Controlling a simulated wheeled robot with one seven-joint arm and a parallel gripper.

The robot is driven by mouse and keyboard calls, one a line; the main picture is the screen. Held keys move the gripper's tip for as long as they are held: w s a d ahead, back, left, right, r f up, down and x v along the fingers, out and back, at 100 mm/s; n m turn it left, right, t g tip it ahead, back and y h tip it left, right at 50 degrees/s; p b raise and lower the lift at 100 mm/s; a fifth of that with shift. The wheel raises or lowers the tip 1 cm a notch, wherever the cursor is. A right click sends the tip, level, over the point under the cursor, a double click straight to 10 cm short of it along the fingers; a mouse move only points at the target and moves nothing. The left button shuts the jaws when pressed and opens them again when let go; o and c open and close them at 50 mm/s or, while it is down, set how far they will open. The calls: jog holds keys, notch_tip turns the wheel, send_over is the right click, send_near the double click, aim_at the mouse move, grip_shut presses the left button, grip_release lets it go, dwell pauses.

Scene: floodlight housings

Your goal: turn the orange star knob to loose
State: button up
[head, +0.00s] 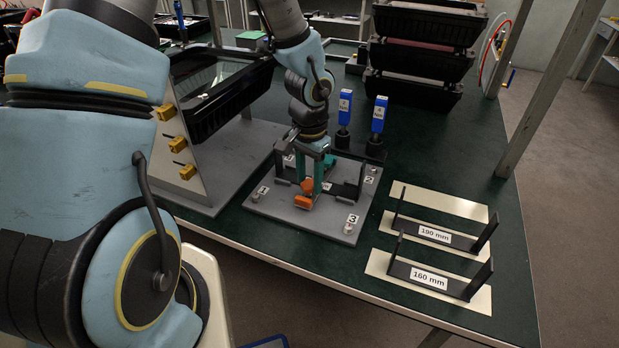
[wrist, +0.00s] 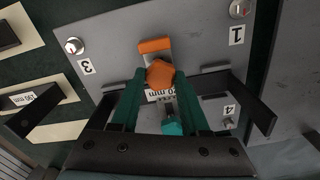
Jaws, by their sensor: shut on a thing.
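The orange star knob (head: 306,186) sits on the grey fixture plate (head: 262,205) in the middle of the table. In the wrist view the knob (wrist: 160,73) lies between the tips of my green-fingered gripper (wrist: 161,80). My gripper (head: 312,182) points down over the plate and is shut on the knob. An orange block (wrist: 155,46) lies beside the knob on the plate. A teal piece (wrist: 172,127) shows between the fingers. The knob's underside is hidden.
Black brackets (wrist: 252,105) stand on the plate, with numbered bolts at its corners. Blue-handled tools (head: 378,115) stand behind. Bracket gauges marked 190 mm (head: 436,234) and 160 mm (head: 430,279) lie to the right. A tilted panel with yellow clamps (head: 178,145) stands left.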

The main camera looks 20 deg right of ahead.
aim_at(310, 183)
grip_shut()
jog(key=shift+f+n+b, duration=0.1)
jog(key=shift+n+b, duration=0.4)
jog(key=shift+n, duration=0.6)
jog(key=o, duration=0.8)
grip_release()
notch_tip(310, 183, up, 11)
